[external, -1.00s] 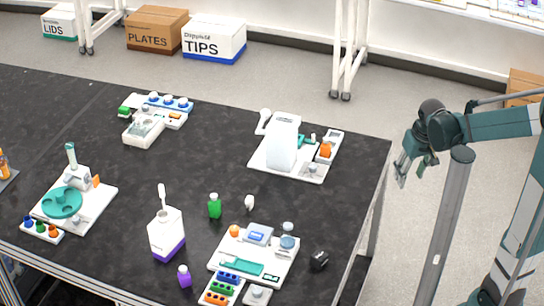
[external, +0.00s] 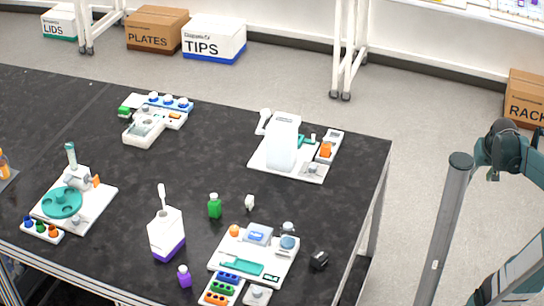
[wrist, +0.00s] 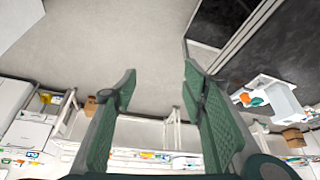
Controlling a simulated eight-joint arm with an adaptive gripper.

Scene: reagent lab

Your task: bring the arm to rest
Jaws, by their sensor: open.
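My gripper (wrist: 158,85) shows in the wrist view with its two green fingers spread wide apart. Nothing is between them; the grey floor and a white bench frame show beyond. In the external view my arm (external: 512,148) is at the right edge, clear of the table and behind a grey post. The fingers cannot be made out there.
The black table (external: 345,215) fills the left and middle, bearing several lab stations, a white squeeze bottle (external: 166,238) and a green bottle (external: 214,206). A grey post (external: 447,225) stands between table and arm. A RACK box (external: 525,98) is on the floor. Floor right of the table is open.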

